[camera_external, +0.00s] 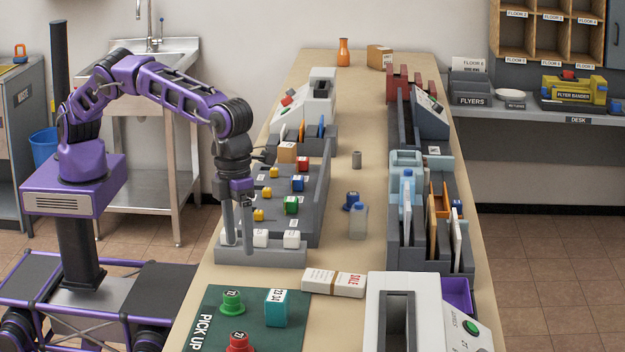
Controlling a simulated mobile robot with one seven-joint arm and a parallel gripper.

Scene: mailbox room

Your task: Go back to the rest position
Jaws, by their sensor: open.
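My gripper (238,238) points down at the end of my purple arm, over the near left corner of the grey tiered rack (312,222). Its two fingers are apart and nothing shows between them. The fingertips are close to the white blocks (260,238) in the rack's front row; I cannot tell whether they touch. My arm is bent up and over from the base, reaching to the right across the table's left edge. Several colored blocks, such as a green one (291,205), stand on the rack's steps.
A green pick-up mat (262,318) with stamps and a teal box (277,308) lies in front. A sale card stack (350,285), a clear bottle (358,222) and a white machine (402,290) stand on the long table (345,120). The table's middle strip is mostly clear.

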